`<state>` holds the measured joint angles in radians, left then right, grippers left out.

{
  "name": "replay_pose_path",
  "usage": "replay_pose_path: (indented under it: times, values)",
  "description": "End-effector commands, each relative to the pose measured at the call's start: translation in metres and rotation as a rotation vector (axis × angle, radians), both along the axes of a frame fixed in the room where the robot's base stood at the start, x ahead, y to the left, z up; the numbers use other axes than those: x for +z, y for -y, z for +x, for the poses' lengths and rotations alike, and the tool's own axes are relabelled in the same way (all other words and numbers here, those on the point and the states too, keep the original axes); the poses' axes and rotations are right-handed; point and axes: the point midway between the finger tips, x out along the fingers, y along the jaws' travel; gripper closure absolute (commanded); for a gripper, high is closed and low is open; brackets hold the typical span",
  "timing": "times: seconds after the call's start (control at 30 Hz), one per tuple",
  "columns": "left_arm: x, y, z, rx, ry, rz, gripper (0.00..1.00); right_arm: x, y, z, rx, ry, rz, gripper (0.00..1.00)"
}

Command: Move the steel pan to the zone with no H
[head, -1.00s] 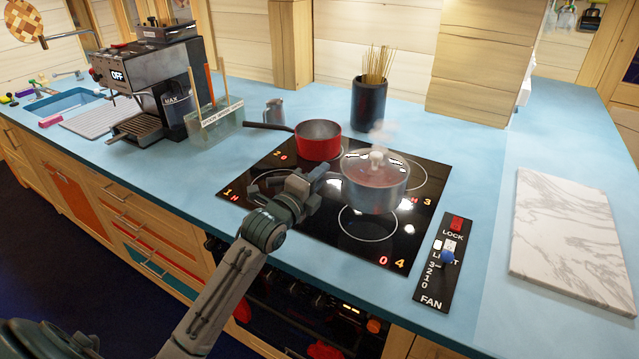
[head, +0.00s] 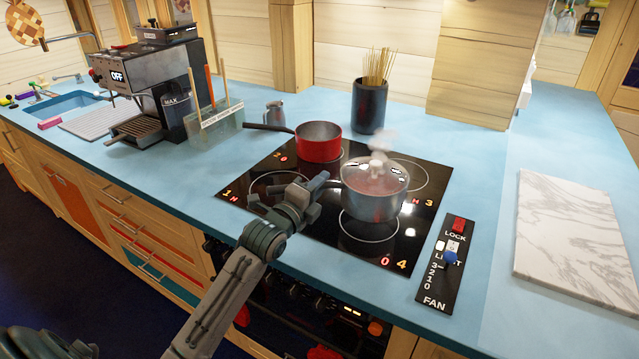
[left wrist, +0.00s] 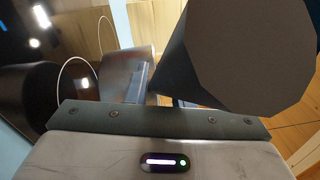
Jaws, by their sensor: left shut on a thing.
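The steel pan (head: 374,203) has a clear lid with a pale knob and steam above it. It sits on the black cooktop between the rear right zone and the front right zone (head: 368,238), covering the back of the front ring. My left gripper (head: 322,184) is at the pan's left side, shut on its dark handle (left wrist: 240,55), which fills much of the left wrist view. The pan's side (left wrist: 120,72) shows beyond the fingers. The displays read H at zones 1 (head: 235,198) and 3 (head: 416,201), and 0 at zones 2 and 4 (head: 385,261).
A red pan (head: 318,148) stands on rear left zone 2, its handle pointing left. The control panel (head: 440,275) is right of the cooktop, with a marble board (head: 575,240) beyond it. A dark pot of sticks (head: 370,105) stands behind. Front left zone 1 is bare.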

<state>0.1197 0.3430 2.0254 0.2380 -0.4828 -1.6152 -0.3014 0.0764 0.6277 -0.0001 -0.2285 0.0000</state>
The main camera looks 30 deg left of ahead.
Motion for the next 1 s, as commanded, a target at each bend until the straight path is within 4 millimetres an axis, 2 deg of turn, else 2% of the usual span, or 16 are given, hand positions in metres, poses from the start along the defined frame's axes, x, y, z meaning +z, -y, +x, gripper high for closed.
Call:
replay_pose_path:
  times: [0.1, 0.33, 0.5, 1.0]
  values:
    - [-0.01, 0.001, 0.0, -0.003, 0.014, -0.005, 1.0, -0.012, 0.0, 0.002, 0.0, 0.002, 0.0, 0.46]
    - [-0.031, 0.001, 0.0, -0.003, 0.016, -0.005, 1.0, -0.026, 0.0, 0.013, 0.001, 0.016, 0.0, 0.46]
    - [-0.043, 0.001, 0.0, -0.003, 0.017, -0.005, 1.0, -0.035, 0.002, 0.014, 0.001, 0.009, -0.003, 0.46]
    - [-0.048, 0.001, 0.0, -0.003, 0.017, -0.005, 1.0, -0.036, 0.007, 0.015, 0.004, 0.013, -0.008, 0.46]
